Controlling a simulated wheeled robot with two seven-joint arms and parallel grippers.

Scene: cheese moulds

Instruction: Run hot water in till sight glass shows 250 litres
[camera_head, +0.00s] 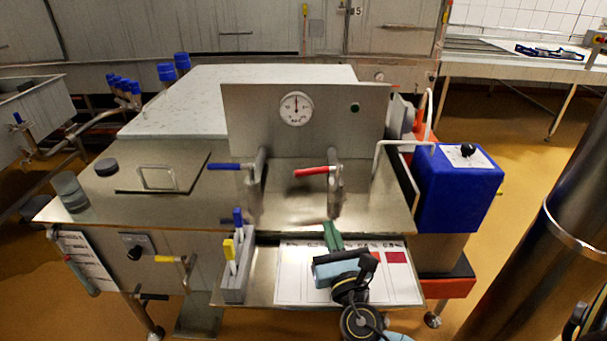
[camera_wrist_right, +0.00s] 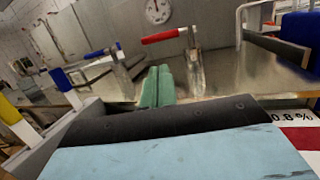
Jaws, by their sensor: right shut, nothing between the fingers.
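A valve with a red lever (camera_head: 312,172) stands on the steel vat top below the dial panel. Its red lever (camera_wrist_right: 164,36) points left in the right wrist view. A similar valve with a blue lever (camera_head: 225,166) is to its left. My right gripper (camera_head: 332,235) is in front of the red-lever valve, low over the vat's front edge. Its green fingers (camera_wrist_right: 157,88) are shut and empty, apart from the lever. No water stream is visible. I cannot clearly make out a sight glass or its level. My left gripper is not in view.
A round dial (camera_head: 297,108) is on the upright steel panel. A grey holder (camera_head: 234,288) with yellow and blue handles stands left of my right arm. A white chart (camera_head: 290,285) lies under that arm. A blue box (camera_head: 458,187) stands at the right.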

